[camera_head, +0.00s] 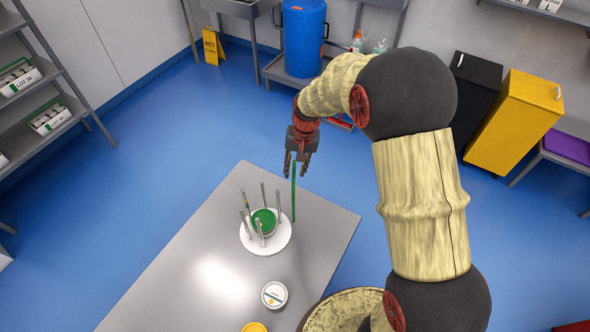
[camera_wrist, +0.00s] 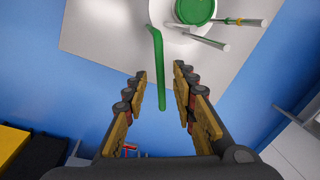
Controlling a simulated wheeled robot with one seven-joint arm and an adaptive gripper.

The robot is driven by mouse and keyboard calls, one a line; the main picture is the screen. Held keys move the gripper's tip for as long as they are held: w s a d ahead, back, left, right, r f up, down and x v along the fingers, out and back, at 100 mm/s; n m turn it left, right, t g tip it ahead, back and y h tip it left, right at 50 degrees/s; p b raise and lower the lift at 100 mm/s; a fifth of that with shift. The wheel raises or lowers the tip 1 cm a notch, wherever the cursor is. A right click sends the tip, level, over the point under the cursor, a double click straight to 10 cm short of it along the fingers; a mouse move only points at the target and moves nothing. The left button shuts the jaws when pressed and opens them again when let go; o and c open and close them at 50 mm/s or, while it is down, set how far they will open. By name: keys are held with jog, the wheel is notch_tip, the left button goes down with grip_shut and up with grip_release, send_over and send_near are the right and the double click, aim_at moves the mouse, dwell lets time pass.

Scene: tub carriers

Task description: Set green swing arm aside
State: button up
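The green swing arm (camera_head: 294,195) is a thin green rod near the right edge of the white round carrier. In the wrist view the green swing arm (camera_wrist: 160,70) has a bend near its far end. Its near end lies between my gripper's fingers without visibly touching either. I cannot tell whether its far end is joined to the carrier. My gripper (camera_head: 300,172) points down over the table's far edge, open. In the wrist view my gripper (camera_wrist: 160,70) has its fingers apart. The white carrier (camera_head: 277,243) holds a green-topped tub (camera_head: 263,221) among several upright posts.
The grey table (camera_head: 190,270) also bears a white-lidded tub (camera_head: 274,295) and a yellow-orange lid (camera_head: 254,327) near the front. Its left part and far right corner are bare. Shelves (camera_head: 60,92), a blue barrel (camera_head: 303,38) and black and yellow cabinets (camera_head: 517,115) stand beyond.

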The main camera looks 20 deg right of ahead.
notch_tip(320, 180, up, 11)
jog(key=d, duration=0.1)
jog(key=shift+s+d, duration=0.2)
dwell(0.5)
jog(key=s+d+f+n+t+b, duration=0.1)
jog(key=s+f+t+b, duration=0.1)
jog(key=s+b, duration=0.7)
jog(key=s+d+f+n+t+h+b, duration=0.1)
jog(key=s+f+n+t+b, duration=0.1)
jog(key=s+b, duration=0.8)
jog(key=s+t, duration=0.1)
jog(key=s, duration=0.7)
jog(key=shift+s+f+h, duration=0.15)
jog(key=shift+f+h, duration=0.15)
